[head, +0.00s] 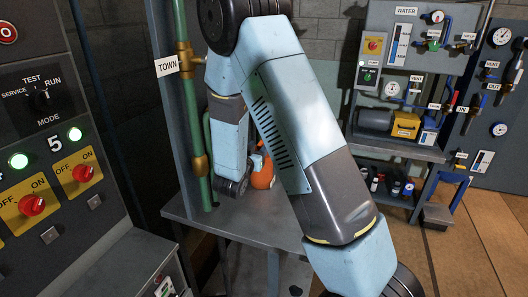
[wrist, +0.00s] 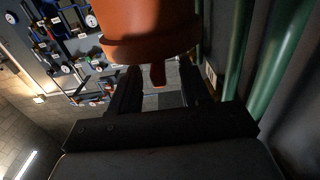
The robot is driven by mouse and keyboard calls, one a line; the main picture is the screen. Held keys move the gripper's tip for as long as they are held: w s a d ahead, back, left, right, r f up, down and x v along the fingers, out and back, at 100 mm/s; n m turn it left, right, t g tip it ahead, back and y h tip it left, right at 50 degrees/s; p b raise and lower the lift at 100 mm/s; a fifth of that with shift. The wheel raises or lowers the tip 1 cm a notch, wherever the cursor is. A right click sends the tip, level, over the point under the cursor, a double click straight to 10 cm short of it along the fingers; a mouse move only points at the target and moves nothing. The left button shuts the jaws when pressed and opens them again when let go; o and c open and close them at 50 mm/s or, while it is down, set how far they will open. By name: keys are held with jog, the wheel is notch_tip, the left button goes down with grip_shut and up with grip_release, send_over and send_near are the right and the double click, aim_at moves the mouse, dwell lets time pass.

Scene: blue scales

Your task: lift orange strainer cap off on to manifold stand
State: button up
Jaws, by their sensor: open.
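The orange strainer cap (head: 263,175) shows partly in the head view, behind my arm and above the grey stand top (head: 250,212). In the wrist view the orange body (wrist: 150,28) is large at the top, with a wide rim and a small orange nub below it. My gripper (wrist: 160,70) is open, its two dark fingers on either side of the nub. I cannot tell whether a finger touches the orange part. In the head view my arm hides most of the gripper and the cap's surroundings.
A green pipe (head: 194,110) with brass fittings and a TOWN label (head: 167,66) rises beside the stand. The control panel (head: 45,130) is close on the left. A water rig (head: 410,85) stands at the back right. Open floor (head: 465,240) lies at the right.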

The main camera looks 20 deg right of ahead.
jog(key=shift+x, duration=2.55)
jog(key=shift+d+r, duration=0.1)
grip_shut()
